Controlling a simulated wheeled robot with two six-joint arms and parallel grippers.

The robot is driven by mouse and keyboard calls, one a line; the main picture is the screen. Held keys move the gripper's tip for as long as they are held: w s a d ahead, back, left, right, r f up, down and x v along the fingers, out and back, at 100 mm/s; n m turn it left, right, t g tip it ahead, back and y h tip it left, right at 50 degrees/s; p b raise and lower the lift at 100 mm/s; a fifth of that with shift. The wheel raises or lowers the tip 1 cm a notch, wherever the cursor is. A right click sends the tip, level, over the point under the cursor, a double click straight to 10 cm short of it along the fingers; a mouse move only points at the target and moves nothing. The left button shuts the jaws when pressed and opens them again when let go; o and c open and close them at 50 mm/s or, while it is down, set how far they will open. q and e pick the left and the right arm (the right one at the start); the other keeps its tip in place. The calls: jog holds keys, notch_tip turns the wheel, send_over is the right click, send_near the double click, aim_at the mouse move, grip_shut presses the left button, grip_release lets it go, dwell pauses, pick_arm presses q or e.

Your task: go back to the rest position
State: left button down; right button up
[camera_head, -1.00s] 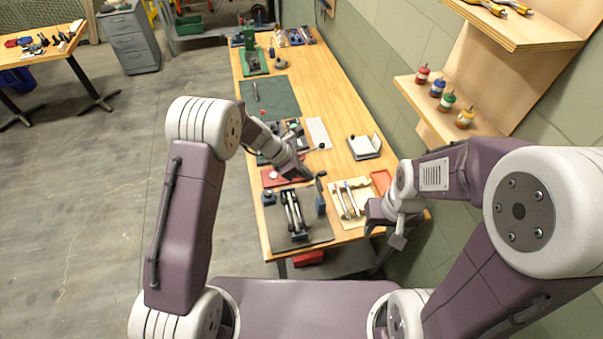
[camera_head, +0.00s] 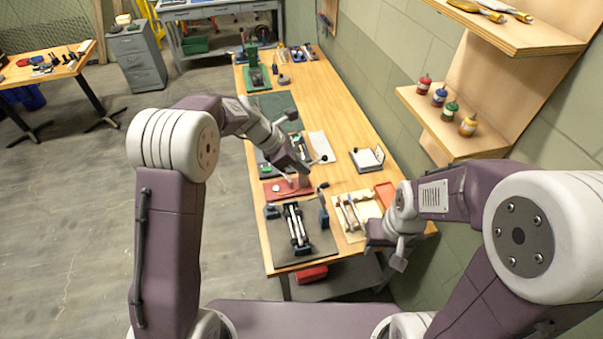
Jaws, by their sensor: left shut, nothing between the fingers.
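My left arm reaches in from the left with its elbow bent high. My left gripper (camera_head: 299,165) is over the left side of the workbench (camera_head: 324,103), just above the red mat (camera_head: 272,192). It is shut and empty; its fingertips are small and hard to make out. My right gripper (camera_head: 397,257) hangs at the bench's near right corner, beside the tan tray (camera_head: 343,228). Its fingers are too small and too turned to tell whether they are open or shut.
A dark mat with a rail-like fixture (camera_head: 297,228) lies at the bench's near end. A white box-like device (camera_head: 367,158) stands near the wall. A shelf with several small bottles (camera_head: 468,124) is above the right arm.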

pick_arm(q)
jog(key=shift+a, duration=0.35)
pick_arm(e)
jog(key=shift+a+r, duration=0.1)
jog(key=shift+a, duration=0.2)
pick_arm(q)
jog(key=shift+d, duration=0.1)
pick_arm(e)
jog(key=shift+d, duration=0.1)
